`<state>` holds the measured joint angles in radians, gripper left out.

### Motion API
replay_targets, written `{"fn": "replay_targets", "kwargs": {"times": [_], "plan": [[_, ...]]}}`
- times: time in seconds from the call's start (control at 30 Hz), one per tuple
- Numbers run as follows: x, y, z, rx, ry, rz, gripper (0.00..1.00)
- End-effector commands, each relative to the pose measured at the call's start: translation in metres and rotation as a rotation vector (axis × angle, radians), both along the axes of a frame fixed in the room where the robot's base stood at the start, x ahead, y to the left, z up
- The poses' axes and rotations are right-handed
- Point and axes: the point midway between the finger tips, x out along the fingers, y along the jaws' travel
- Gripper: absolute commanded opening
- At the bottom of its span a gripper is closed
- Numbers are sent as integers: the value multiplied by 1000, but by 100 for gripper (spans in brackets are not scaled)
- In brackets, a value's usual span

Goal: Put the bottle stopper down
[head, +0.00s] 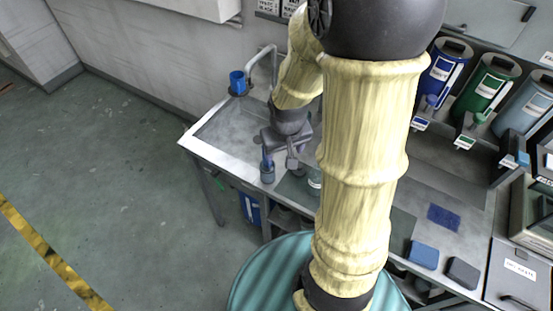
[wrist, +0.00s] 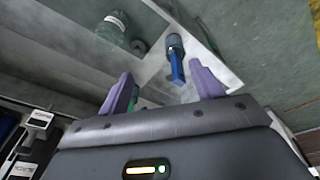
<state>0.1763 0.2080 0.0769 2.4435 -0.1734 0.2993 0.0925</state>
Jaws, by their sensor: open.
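My gripper (wrist: 163,84) is open, its two purple fingers spread with nothing held between their tips. In the head view my gripper (head: 280,150) hangs over the near left part of the grey counter. A blue piece with a grey round end (wrist: 175,57) shows just beyond the finger gap; it also shows below my gripper in the head view (head: 267,173). I cannot tell for certain which piece is the bottle stopper.
A sink basin (head: 222,128) with a curved tap (head: 262,62) and a blue cup (head: 237,82) is at the counter's left end. Bins (head: 487,87) line the back right. A blue sponge (head: 423,255) and dark sponge (head: 462,272) lie at the front right.

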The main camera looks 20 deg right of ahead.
Motion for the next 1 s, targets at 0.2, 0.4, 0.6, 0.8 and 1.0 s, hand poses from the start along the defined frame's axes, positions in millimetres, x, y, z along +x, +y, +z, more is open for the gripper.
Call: {"fn": "replay_targets", "kwargs": {"times": [0.2, 0.4, 0.6, 0.8, 1.0], "plan": [[-40, 38, 32, 37, -38, 38, 65], [-48, 44, 35, 49, -39, 41, 65], [-47, 43, 35, 48, -39, 40, 65], [-47, 43, 35, 48, -40, 40, 65], [-47, 43, 35, 47, -40, 40, 36]]}}
